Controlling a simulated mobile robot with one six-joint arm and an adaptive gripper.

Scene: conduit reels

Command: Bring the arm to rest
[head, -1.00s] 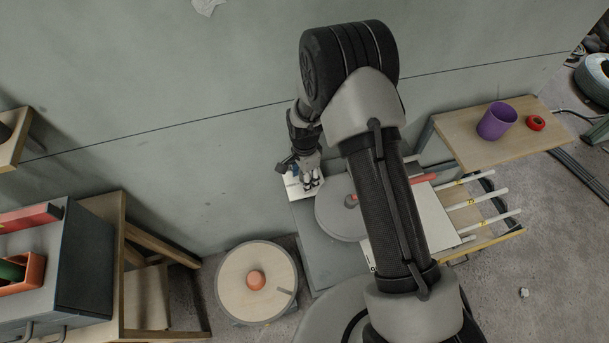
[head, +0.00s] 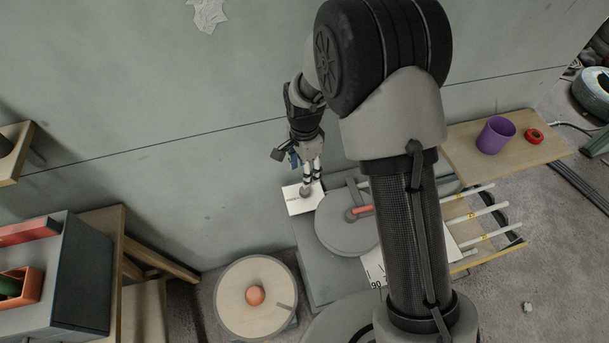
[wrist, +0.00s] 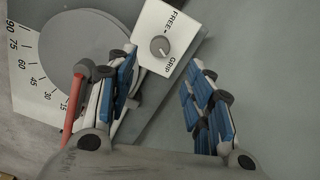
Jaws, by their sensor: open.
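My gripper (head: 312,178) is open and empty, pointing down above the grey bench in the head view. In the wrist view my gripper (wrist: 168,100) shows its two blue-padded fingers spread apart. Between and beyond the fingertips is a white panel (wrist: 172,28) marked FREE and GRIP, with a round grey knob (wrist: 160,46). The knob's pointer is hard to read. The panel also shows in the head view (head: 295,204), just below the fingers. I cannot tell whether the fingers touch anything.
A grey disc (head: 340,235) with a red-handled lever (head: 362,209) stands beside the panel, by an angle scale (wrist: 30,75). A wooden reel (head: 230,297) is at front. A purple cup (head: 496,135) and red ring (head: 534,135) sit on a right shelf. The wall is close behind.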

